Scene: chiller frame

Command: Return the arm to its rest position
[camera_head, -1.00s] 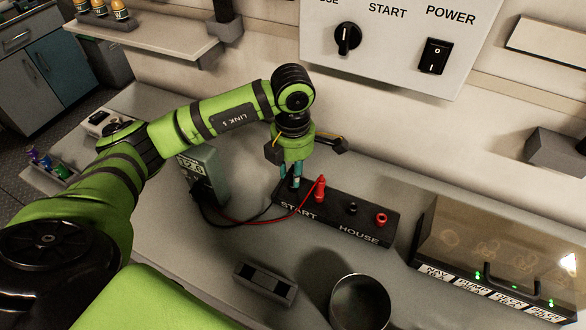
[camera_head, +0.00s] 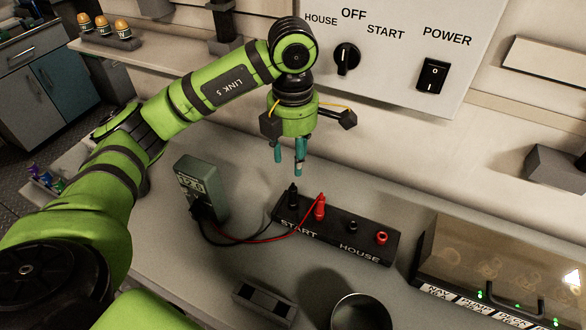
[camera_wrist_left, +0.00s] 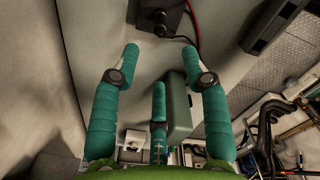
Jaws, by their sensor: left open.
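My left arm comes in from the left in the head view. Its teal-fingered left gripper (camera_head: 288,163) points down, open and empty, above the black terminal block (camera_head: 350,236). A black probe (camera_head: 293,197) and a red probe (camera_head: 320,208) stand upright in the START side of the block, apart from the fingers. In the left wrist view the gripper's fingers (camera_wrist_left: 160,54) are spread with nothing between them; the block (camera_wrist_left: 160,16) shows at the top. My right gripper is in neither view.
A green meter (camera_head: 200,188) with black and red leads stands left of the block. A metal cup (camera_head: 361,312), a slotted grey holder (camera_head: 264,300) and a breaker box (camera_head: 490,262) are on the bench. The switch panel (camera_head: 400,50) is on the wall behind the gripper.

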